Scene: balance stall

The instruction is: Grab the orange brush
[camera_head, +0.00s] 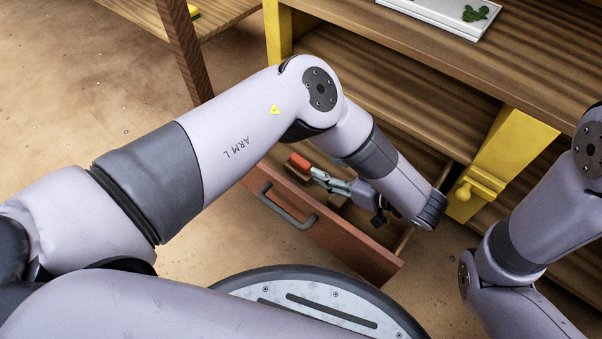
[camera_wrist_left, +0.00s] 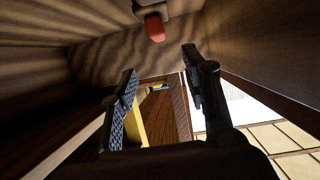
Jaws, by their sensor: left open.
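An orange-red piece (camera_head: 299,161), which I take to be the orange brush, shows inside the open drawer (camera_head: 330,232) near its left end. In the left wrist view it shows at the top, a blunt orange-red end (camera_wrist_left: 154,28) next to a greyish part; the rest is cut off. My left gripper (camera_head: 332,182) reaches into the drawer, close to the orange-red piece. In the left wrist view its two dark fingers (camera_wrist_left: 159,66) stand apart with nothing between them, and the orange-red end lies beyond their tips. My right gripper is out of view.
The drawer's front panel has a dark handle (camera_head: 287,208). A white board (camera_head: 440,14) lies on top. My right arm stands at the right edge.

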